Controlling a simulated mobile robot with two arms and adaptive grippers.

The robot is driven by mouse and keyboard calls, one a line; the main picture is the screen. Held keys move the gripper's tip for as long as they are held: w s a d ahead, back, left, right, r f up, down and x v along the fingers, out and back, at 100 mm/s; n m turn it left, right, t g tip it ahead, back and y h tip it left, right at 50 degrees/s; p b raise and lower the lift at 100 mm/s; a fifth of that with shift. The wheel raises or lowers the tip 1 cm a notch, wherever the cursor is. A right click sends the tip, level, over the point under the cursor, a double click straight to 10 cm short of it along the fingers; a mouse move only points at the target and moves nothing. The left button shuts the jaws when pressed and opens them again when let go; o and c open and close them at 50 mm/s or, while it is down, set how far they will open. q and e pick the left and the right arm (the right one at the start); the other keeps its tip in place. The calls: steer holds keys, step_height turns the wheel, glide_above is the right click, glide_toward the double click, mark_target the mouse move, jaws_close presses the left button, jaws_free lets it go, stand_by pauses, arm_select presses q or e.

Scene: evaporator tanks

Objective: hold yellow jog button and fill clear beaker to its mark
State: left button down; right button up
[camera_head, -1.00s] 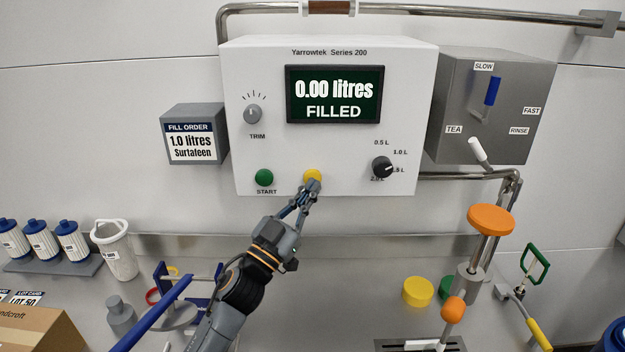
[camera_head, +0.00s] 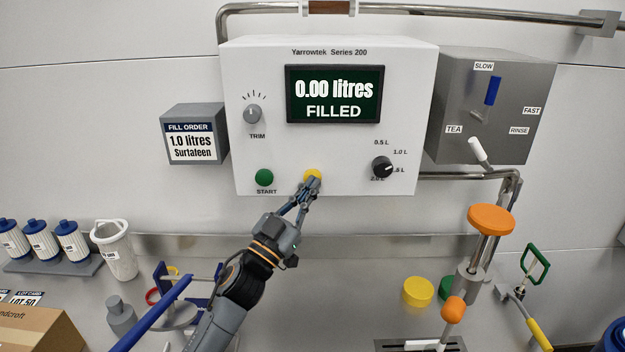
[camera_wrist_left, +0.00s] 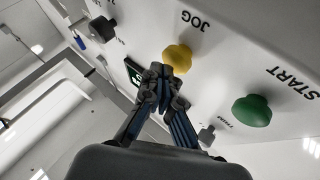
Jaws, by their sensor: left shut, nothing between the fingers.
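The yellow jog button (camera_head: 313,175) is on the lower edge of the white control panel (camera_head: 410,80), and it also shows in the left wrist view (camera_wrist_left: 178,57) beside the word JOG. My left gripper (camera_head: 312,183) is shut and empty, with its fingertips right at the button's lower edge. In the left wrist view the fingertips (camera_wrist_left: 163,75) overlap the button's near side; I cannot tell whether they press it. The display (camera_head: 335,95) reads 0.00 litres FILLED. I cannot make out a clear beaker. My right gripper is out of view.
The green START button (camera_head: 264,177) is left of the jog button, and a black selector knob (camera_head: 382,167) is right. A fill order sign (camera_head: 191,141) reads 1.0 litres Surtafeen. A white jug (camera_head: 115,250), an orange-topped valve (camera_head: 490,220) and a yellow cap (camera_head: 417,291) stand below.

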arm_select(q)
steer(key=shift+w, duration=0.5)
stand_by(0.4)
stand_by(1.4)
steer(key=shift+s+p, duration=0.4)
steer(key=shift+s, duration=0.55)
steer(key=s+p, duration=0.2)
steer(key=s, duration=0.3)
stand_by(2.4)
